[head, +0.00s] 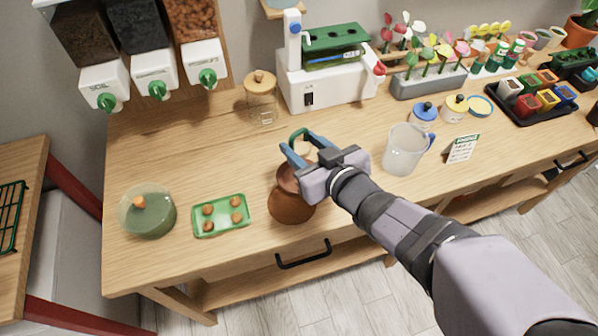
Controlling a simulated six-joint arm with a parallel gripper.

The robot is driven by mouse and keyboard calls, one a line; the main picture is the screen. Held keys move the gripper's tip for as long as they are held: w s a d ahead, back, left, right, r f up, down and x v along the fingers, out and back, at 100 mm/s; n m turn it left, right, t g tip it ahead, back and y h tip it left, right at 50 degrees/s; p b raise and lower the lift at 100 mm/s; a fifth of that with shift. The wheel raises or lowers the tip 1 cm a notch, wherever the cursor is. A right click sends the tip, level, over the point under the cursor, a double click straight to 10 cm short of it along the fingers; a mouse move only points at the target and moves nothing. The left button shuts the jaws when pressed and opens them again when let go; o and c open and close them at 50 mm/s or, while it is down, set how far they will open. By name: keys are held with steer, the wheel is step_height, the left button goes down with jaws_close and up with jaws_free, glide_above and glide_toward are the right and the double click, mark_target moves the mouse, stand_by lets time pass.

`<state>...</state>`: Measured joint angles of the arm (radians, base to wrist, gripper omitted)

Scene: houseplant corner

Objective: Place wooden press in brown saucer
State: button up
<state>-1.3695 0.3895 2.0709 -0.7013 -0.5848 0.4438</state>
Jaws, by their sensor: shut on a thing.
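My gripper (302,146) has its blue fingers around a thing with a dark green loop (299,134), above the middle of the wooden table. The gripper body hides most of that thing. A round brown clay vessel (291,208) is below and in front of the fingers, near the table's front edge. I cannot tell whether it touches the held thing. I cannot make out a wooden press or a flat brown saucer for certain.
A green tray (195,229) with several brown balls and a green lidded dish (150,218) are left. A clear jug (402,150) is right; a knobbed glass jar (261,98) and white machine (325,85) stand behind. Table (190,150) between jar and tray is bare.

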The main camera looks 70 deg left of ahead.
steer(key=shift+w+f, duration=0.1)
steer(key=shift+f, duration=4.9)
steer(key=shift+f+b, duration=0.3)
steer(key=shift+f, duration=0.15)
steer(key=shift+f, duration=0.1)
steer(key=o, duration=1.1)
